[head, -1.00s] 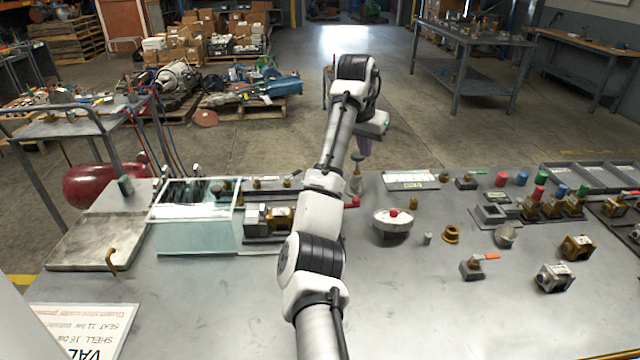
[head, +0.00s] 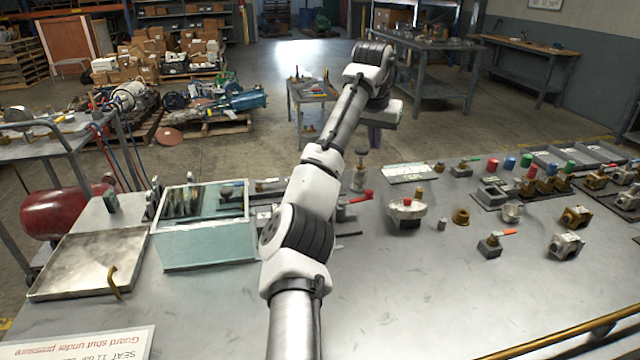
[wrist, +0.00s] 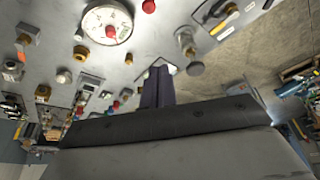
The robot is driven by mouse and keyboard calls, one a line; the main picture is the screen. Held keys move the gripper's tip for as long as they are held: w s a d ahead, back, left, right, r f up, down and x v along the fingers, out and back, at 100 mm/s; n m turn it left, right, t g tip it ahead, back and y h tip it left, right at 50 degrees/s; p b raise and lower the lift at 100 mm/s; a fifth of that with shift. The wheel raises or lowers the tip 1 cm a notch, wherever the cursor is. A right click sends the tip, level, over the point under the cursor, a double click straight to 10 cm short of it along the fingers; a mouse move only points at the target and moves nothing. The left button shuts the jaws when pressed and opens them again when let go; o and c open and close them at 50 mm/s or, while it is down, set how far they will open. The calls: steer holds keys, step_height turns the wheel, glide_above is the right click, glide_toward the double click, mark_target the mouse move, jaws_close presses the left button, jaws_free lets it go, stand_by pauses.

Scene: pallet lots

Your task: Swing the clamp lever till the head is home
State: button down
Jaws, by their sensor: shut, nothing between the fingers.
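A red lever grip (head: 362,196) shows just right of my forearm, on the bench; I take it for the clamp lever. The clamp's body and head are mostly hidden behind my arm, so I cannot tell how the head sits. My gripper (head: 375,136) is beyond the bench's far side, above and right of the red grip and apart from it. In the wrist view its dark purple fingers (wrist: 157,86) are together and empty. A red knob (wrist: 148,6) shows at the top there; I cannot tell whether it is the lever grip.
A glass-sided guard box (head: 206,232) stands left of my arm. A post with a dark round top (head: 360,170) stands near the gripper.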

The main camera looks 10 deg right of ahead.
mark_target(372, 191)
step_height(372, 191, down, 11)
steer(key=p, duration=0.2)
steer(key=shift+s+p, duration=0.25)
steer(key=shift+p, duration=0.15)
steer(key=shift+r, duration=0.1)
stand_by(0.4)
steer(key=shift+s+m+p, duration=0.8)
steer(key=shift+p, duration=0.15)
steer(key=shift+a+f+g, duration=0.1)
steer(key=shift+f+g, duration=0.2)
steer(key=shift+s, duration=0.1)
